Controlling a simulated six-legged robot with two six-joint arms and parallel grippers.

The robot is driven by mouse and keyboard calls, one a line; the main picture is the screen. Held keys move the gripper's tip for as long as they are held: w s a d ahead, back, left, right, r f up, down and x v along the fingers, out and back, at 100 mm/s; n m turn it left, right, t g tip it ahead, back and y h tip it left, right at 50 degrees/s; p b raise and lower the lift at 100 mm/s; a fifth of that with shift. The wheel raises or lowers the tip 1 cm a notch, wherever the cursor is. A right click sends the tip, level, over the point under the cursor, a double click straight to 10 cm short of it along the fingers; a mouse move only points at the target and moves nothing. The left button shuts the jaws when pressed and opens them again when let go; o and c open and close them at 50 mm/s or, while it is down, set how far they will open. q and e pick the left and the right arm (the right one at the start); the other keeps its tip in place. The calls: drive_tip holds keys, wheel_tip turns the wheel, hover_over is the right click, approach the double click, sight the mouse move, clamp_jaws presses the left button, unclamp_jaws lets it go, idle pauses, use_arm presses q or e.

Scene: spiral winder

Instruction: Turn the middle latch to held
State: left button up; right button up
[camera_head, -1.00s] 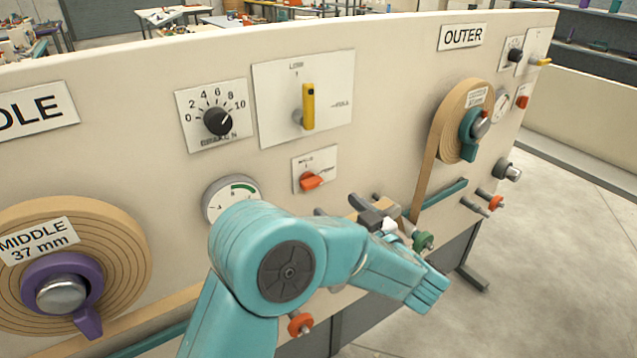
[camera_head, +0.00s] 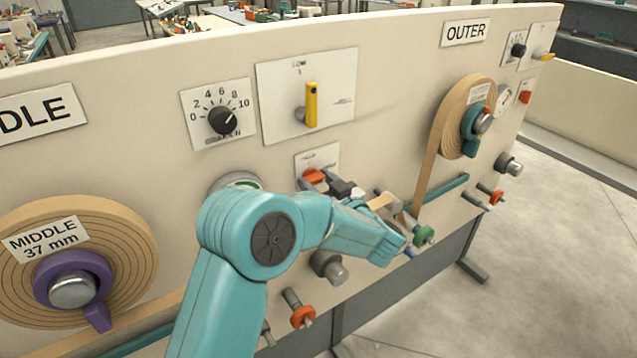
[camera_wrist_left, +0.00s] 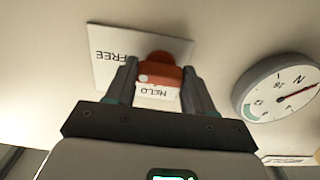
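The middle latch is a small orange-red knob (camera_head: 315,174) on a white plate (camera_head: 330,156) on the winder panel. In the left wrist view the latch (camera_wrist_left: 158,72) appears upside down on its plate (camera_wrist_left: 105,60), with FREE at the left and HELD below it. My left gripper (camera_head: 322,185) reaches up to the latch from below right. In the wrist view its two fingers (camera_wrist_left: 161,80) stand on either side of the knob, with narrow gaps, and look open. The pointer's exact direction is hard to read. My right gripper is not in view.
A gauge (camera_head: 238,182) sits left of the latch, partly behind my left arm; it also shows in the wrist view (camera_wrist_left: 278,92). A yellow lever (camera_head: 311,103) is above. A grey knob (camera_head: 330,267) and an orange knob (camera_head: 302,317) are below. A tape roll (camera_head: 75,265) is at the left.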

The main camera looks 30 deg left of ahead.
use_arm(q)
drive_tip(key=shift+c, duration=0.3)
drive_tip(key=shift+f+n+b, duration=0.15)
drive_tip(key=shift+n+b, duration=0.15)
drive_tip(key=shift+b, duration=0.25)
drive_tip(key=shift+n+b, duration=8.6)
drive_tip(key=shift+b, duration=1.35)
drive_tip(key=o, duration=1)
drive_tip(key=shift+o, duration=0.2)
drive_tip(key=v, duration=1.6)
drive_tip(key=shift+d, duration=0.2)
